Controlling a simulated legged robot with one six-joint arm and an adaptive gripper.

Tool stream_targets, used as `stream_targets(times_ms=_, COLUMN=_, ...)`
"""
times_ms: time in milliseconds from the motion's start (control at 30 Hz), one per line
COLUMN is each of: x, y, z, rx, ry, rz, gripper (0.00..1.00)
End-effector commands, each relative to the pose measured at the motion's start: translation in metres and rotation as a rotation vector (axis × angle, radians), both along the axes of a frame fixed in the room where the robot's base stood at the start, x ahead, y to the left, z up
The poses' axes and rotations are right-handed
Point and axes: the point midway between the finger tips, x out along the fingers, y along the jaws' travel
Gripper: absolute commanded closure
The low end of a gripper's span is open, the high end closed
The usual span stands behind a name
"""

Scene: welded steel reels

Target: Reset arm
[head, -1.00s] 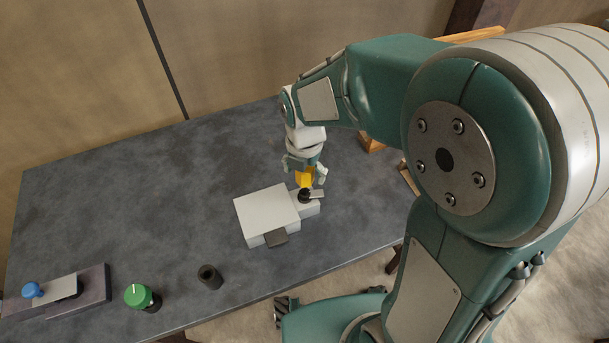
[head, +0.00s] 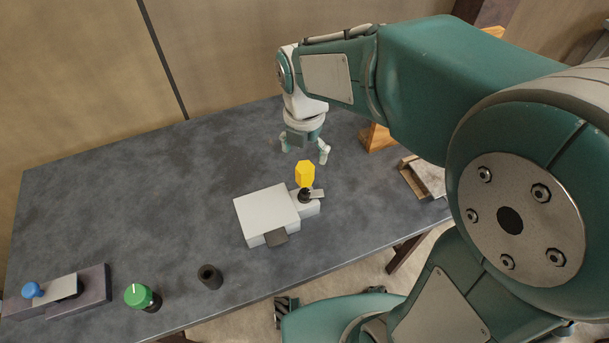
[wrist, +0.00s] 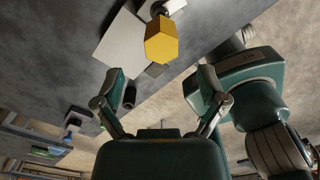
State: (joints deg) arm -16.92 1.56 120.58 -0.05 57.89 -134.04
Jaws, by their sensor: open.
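My gripper (head: 304,156) is open and empty in the head view, raised above the table with its fingers pointing down. Below it and apart from it, a yellow hexagonal knob (head: 305,174) sits on a dark stem at the right end of a light grey box (head: 266,213). In the wrist view the two fingers of my gripper (wrist: 160,92) are spread wide. The yellow knob (wrist: 161,40) shows beyond them, with clear space between, and part of the grey box (wrist: 120,45) is behind it.
On the dark table (head: 130,190) stand a black cylinder (head: 209,276), a green-topped knob (head: 139,296) and a blue knob (head: 32,290) on a flat plate. A wooden block (head: 377,138) and a small metal-topped piece (head: 424,178) are at the right. The table's back left is clear.

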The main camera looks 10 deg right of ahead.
Motion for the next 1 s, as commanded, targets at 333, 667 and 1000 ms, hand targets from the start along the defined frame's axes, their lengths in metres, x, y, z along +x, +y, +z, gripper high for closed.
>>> stream_targets(times_ms=333, x=0.000, y=0.000, z=0.000, rx=0.000, ry=0.000, rz=-0.001, gripper=0.09)
stream_targets(times_ms=667, x=-0.019, y=-0.027, z=0.029, rx=0.045, ry=-0.086, rz=-0.477, gripper=0.09)
stream_targets(times_ms=1000, x=-0.056, y=-0.063, z=0.061, rx=0.184, ry=-0.187, rz=-1.268, gripper=0.09)
